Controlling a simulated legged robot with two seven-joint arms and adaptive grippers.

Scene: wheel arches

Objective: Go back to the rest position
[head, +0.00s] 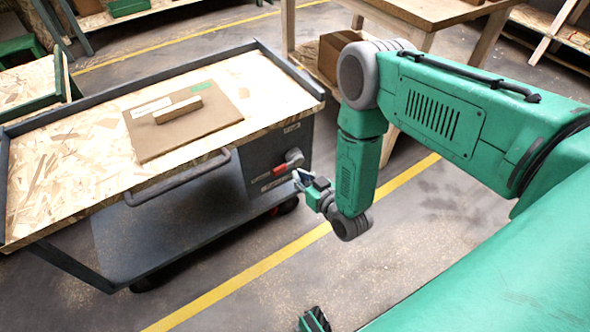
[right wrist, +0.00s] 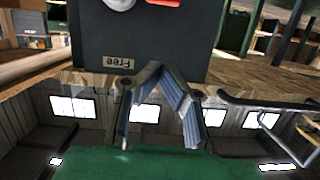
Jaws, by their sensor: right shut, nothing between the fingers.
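My right arm comes in from the right in the head view and bends down at the elbow. My right gripper (head: 300,179) is beside the grey box under the cart's top, close to a switch with a red handle (head: 283,167). I cannot tell whether it touches the switch. In the right wrist view, the fingers of my right gripper (right wrist: 160,68) meet at the tips, with nothing between them. Beyond them is the dark box face (right wrist: 145,35) with a "Free" label and part of the red handle (right wrist: 162,3). My left gripper is out of view.
The cart (head: 80,160) has a chipboard top, raised rims and a front handle bar (head: 178,178). A brown board (head: 160,138) with a wooden block (head: 178,109) lies on it. A wooden table (head: 430,12) stands behind my arm. The floor with a yellow line (head: 250,272) is open in front.

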